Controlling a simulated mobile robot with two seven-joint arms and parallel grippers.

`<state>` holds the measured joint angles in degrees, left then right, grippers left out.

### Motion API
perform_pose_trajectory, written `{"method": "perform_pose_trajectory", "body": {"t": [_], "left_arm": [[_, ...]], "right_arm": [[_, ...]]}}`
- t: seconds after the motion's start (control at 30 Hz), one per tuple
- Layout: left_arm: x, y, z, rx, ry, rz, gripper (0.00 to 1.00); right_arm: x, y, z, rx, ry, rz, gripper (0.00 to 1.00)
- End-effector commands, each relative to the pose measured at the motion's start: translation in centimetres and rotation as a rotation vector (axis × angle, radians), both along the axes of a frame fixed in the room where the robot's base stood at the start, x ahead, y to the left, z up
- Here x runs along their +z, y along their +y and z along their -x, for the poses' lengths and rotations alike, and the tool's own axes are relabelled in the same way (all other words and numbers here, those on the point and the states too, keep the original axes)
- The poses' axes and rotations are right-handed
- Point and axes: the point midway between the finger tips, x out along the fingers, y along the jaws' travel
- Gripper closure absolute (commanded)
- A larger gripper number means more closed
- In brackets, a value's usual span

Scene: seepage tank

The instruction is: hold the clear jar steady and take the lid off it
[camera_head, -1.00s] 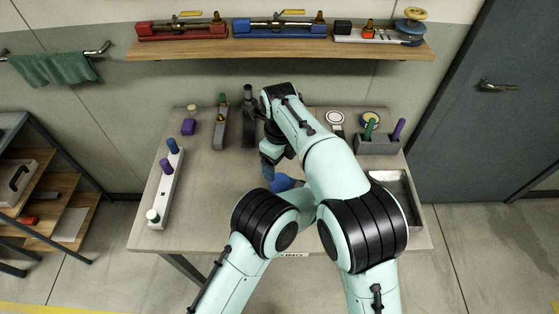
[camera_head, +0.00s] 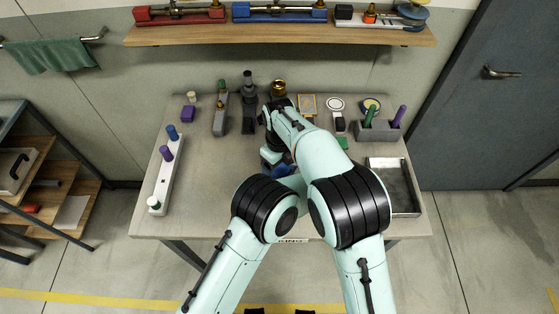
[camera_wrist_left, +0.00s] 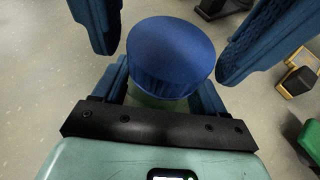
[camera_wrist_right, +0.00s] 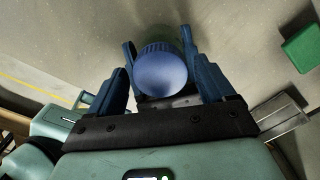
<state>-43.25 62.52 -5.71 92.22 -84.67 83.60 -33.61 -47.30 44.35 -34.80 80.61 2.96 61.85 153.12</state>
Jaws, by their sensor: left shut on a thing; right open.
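The jar's blue ribbed lid (camera_wrist_left: 170,52) fills the middle of the left wrist view, and it also shows in the right wrist view (camera_wrist_right: 161,72). A small greenish strip of the clear jar (camera_wrist_left: 152,99) shows under the lid. My left gripper (camera_wrist_left: 160,88) is shut on the jar below the lid. My right gripper (camera_wrist_right: 163,72) is open, with one finger on each side of the lid. Its fingers also show beside the lid in the left wrist view. In the head view my arms hide the jar, and only some blue shows near my right wrist.
A white rack (camera_head: 163,180) with several capped pieces stands at the table's left. A metal tray (camera_head: 411,187) lies at the right, below a grey holder (camera_head: 379,131) with green and purple handles. A dark bottle (camera_head: 248,112) stands behind my right wrist. The left front tabletop is clear.

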Motion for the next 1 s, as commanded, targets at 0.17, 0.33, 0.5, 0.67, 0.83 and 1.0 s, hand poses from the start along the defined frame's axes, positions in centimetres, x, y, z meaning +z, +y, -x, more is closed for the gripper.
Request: {"method": "perform_pose_trajectory", "body": {"t": [0.17, 0.33, 0.5, 0.67, 0.83, 1.0], "left_arm": [[0.04, 0.01, -0.02, 0.0, -0.001, 0.0, 1.0], [0.04, 0.0, -0.01, 0.0, -0.001, -0.001, 1.0], [0.04, -0.01, -0.02, 0.0, -0.001, -0.001, 1.0], [0.04, 0.0, -0.03, 0.0, -0.001, -0.001, 1.0], [0.04, 0.01, -0.02, 0.0, -0.001, -0.001, 1.0], [0.03, 0.0, -0.01, 0.0, -0.001, -0.001, 1.0]], "right_arm": [[0.01, -0.01, -0.01, 0.0, 0.0, 0.0, 0.27], [0.03, -0.01, -0.01, 0.0, 0.0, 0.0, 0.75], [0.04, -0.04, -0.02, 0.066, 0.001, -0.001, 0.76], [0.05, -0.06, -0.02, 0.369, 0.001, -0.001, 0.76], [0.09, -0.07, -0.03, 0.71, 0.001, -0.001, 0.76], [0.11, -0.05, -0.02, 0.878, 0.0, -0.001, 0.76]]}}
